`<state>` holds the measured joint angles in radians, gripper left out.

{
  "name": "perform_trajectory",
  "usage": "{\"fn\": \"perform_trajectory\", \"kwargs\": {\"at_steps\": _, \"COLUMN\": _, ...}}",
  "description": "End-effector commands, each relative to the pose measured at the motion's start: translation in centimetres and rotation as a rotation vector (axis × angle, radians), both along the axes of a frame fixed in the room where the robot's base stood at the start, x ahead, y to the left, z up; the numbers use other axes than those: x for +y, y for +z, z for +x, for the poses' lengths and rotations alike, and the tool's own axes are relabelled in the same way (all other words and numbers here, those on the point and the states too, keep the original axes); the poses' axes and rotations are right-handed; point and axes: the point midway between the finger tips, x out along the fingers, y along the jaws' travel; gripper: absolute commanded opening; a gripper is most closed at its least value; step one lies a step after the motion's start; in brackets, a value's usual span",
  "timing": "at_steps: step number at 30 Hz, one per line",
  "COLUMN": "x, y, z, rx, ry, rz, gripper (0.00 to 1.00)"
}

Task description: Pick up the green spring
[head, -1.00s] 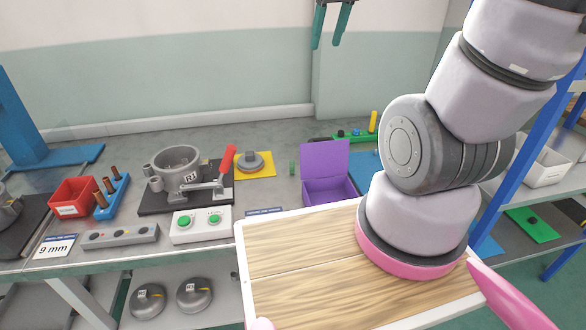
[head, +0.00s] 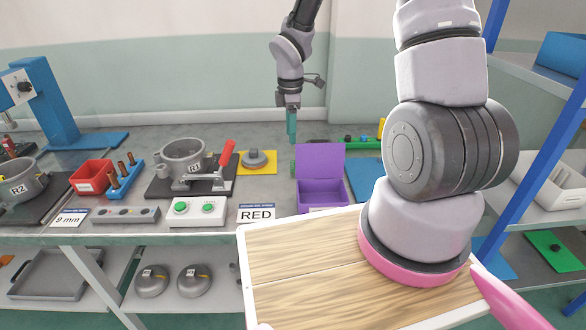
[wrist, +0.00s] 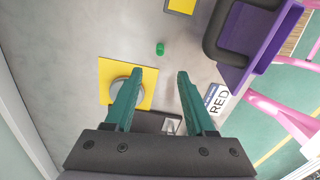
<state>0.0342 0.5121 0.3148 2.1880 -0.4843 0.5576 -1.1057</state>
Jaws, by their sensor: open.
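The green spring (wrist: 160,48) is small and sits on the grey bench top, apart from everything else in the wrist view. My gripper (wrist: 160,73) has its two green fingers spread, with nothing between them. The spring shows just beyond the fingertips, roughly centred between them. In the head view my gripper (head: 292,138) hangs pointing down over the bench, just left of the open purple box. The spring is hard to make out there, near the box's left side.
The purple box (head: 320,192) with its raised lid stands close on the right. A yellow plate (head: 262,168) with a grey round part lies to the left. A RED label (head: 257,213) is at the front edge. The R1 fixture with a red lever (head: 226,153) stands further left.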

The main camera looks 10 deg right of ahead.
Motion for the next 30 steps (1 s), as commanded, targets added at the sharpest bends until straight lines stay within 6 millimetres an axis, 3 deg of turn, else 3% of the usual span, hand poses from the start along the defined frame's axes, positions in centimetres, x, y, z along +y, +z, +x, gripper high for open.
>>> {"fn": "perform_trajectory", "kwargs": {"at_steps": 12, "x": 0.2, "y": -5.6, "z": 0.0, "rx": 0.009, "ry": 0.027, "rz": 0.002, "gripper": 0.55}}
{"fn": "perform_trajectory", "kwargs": {"at_steps": 17, "x": 0.0, "y": -6.6, "z": 0.0, "rx": 0.007, "ry": 0.024, "rz": 0.002, "gripper": 0.55}}
{"fn": "perform_trajectory", "kwargs": {"at_steps": 25, "x": -0.5, "y": -10.5, "z": 0.1, "rx": 0.008, "ry": 0.025, "rz": 0.001, "gripper": 0.55}}
{"fn": "perform_trajectory", "kwargs": {"at_steps": 30, "x": -0.6, "y": -11.4, "z": 0.2, "rx": 0.005, "ry": 0.023, "rz": 0.002, "gripper": 0.55}}
